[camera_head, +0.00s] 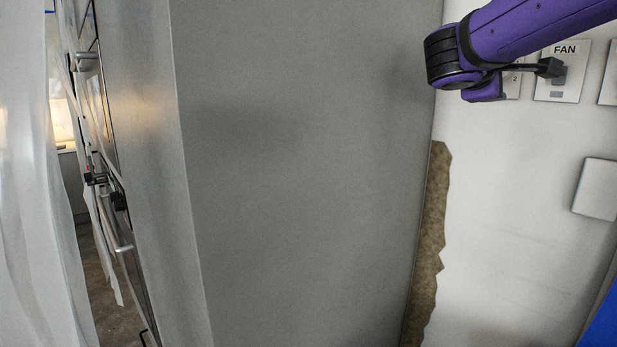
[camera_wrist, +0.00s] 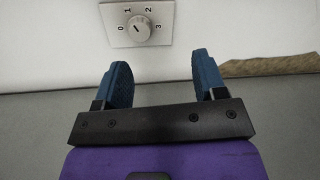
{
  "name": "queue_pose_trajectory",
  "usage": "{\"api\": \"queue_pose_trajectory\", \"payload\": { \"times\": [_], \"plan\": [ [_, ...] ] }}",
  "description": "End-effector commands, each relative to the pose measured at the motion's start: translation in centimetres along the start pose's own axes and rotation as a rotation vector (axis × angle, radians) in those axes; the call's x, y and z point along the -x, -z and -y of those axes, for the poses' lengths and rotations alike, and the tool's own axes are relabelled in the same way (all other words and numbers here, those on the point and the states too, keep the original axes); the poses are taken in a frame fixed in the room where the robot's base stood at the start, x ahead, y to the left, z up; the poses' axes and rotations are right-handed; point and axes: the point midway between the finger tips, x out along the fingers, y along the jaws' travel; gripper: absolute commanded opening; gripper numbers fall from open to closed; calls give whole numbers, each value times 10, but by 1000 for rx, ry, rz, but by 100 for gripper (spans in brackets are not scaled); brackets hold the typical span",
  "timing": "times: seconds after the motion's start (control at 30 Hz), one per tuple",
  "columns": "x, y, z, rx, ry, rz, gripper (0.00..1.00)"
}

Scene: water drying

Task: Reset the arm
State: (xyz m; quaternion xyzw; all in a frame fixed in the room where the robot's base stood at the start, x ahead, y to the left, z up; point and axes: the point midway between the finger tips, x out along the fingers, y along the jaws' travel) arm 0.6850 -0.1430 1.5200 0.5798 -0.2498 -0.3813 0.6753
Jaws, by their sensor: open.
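My gripper (camera_wrist: 160,82) shows in the wrist view with its two blue fingers spread apart. It is open and nothing is between the fingers. Beyond the fingertips is a wall plate with a round dial (camera_wrist: 138,27) marked 0 to 3. A gap shows between the fingers and the plate in the picture; I cannot tell the exact distance. In the head view my purple arm reaches in from the upper right, in front of the white wall. The dial plate is mostly hidden behind it there, and the gripper fingers cannot be made out.
A large grey cabinet (camera_head: 300,170) fills the middle of the head view. A plate labelled FAN (camera_head: 564,86) and a blank plate (camera_head: 597,189) are on the white wall (camera_head: 510,240). A brown damaged strip (camera_head: 428,250) runs beside the cabinet. A translucent sheet (camera_head: 25,220) hangs at the left.

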Motion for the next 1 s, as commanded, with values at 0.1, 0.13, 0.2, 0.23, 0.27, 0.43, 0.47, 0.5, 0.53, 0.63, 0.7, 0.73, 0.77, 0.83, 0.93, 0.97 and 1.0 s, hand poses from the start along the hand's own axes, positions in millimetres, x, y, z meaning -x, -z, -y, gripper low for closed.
{"api": "queue_pose_trajectory", "payload": {
  "times": [0.1, 0.13, 0.2, 0.23, 0.27, 0.43, 0.47, 0.5, 0.53, 0.63, 0.7, 0.73, 0.77, 0.83, 0.93, 0.97, 1.0],
  "plan": [
    [13, -32, 35, -95, 156, 9, 65],
    [17, -39, 46, -124, 202, 12, 65],
    [28, -55, 70, -192, 308, 15, 65],
    [34, -61, 80, -223, 353, 16, 65],
    [39, -67, 91, -254, 397, 16, 65],
    [75, -93, 148, -439, 648, 12, 65],
    [82, -97, 157, -475, 692, 11, 65],
    [92, -101, 169, -521, 749, 8, 65],
    [99, -104, 178, -557, 793, 6, 65],
    [125, -110, 205, -678, 934, -5, 65],
    [142, -113, 220, -760, 1024, -14, 65],
    [148, -113, 226, -792, 1061, -17, 65],
    [155, -114, 231, -823, 1092, -22, 65],
    [167, -114, 240, -886, 1160, -29, 65],
    [180, -114, 249, -950, 1227, -36, 65],
    [182, -114, 250, -963, 1242, -38, 65],
    [185, -113, 252, -976, 1255, -40, 65]
  ]
}}
